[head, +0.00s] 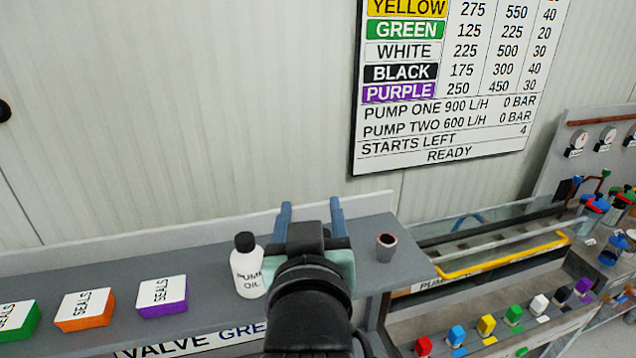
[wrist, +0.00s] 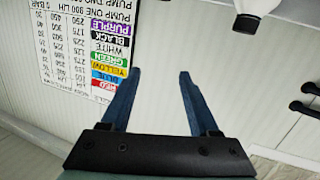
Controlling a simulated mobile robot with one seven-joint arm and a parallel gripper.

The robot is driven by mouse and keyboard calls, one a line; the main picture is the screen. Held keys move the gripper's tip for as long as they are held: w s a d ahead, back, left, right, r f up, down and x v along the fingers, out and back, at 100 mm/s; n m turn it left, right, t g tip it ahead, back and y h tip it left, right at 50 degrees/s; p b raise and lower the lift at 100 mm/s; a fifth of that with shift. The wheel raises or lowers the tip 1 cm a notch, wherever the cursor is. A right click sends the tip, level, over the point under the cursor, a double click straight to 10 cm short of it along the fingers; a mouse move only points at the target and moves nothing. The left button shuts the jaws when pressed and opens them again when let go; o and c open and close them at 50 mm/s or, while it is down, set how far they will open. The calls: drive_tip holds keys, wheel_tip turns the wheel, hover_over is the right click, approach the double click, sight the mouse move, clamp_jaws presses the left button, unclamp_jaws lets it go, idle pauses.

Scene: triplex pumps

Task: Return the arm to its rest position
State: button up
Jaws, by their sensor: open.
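My gripper (head: 310,212) is raised in front of the shelf in the head view, its two blue fingers pointing up and away from me. The fingers stand apart with nothing between them. In the wrist view my gripper (wrist: 157,78) also shows open and empty, with the pale wall behind it and the chart upside down at the left. My dark arm hides part of the shelf in the head view.
A grey shelf (head: 215,290) holds seals boxes (head: 163,296), a pump oil bottle (head: 247,268) and a small cup (head: 386,247). A chart (head: 450,90) hangs on the wall. Right are a yellow-handled tank (head: 505,256) and a row of coloured blocks (head: 486,325).

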drive_tip(key=s+r+t, duration=0.4)
drive_tip(key=r, duration=0.5)
drive_tip(key=s+d+r+m+t, duration=0.1)
drive_tip(key=s+r+t, duration=0.25)
drive_tip(key=r, duration=0.65)
drive_tip(key=s+r+t, duration=0.4)
drive_tip(key=s+r, duration=0.1)
drive_tip(key=r, duration=0.4)
wheel_tip(320, 180, down, 4)
drive_tip(key=b, duration=0.3)
drive_tip(key=shift+w+r+g+b, duration=0.1)
drive_tip(key=shift+g+b, duration=0.15)
drive_tip(key=shift+b, duration=0.15)
drive_tip(key=shift+c, duration=0.3)
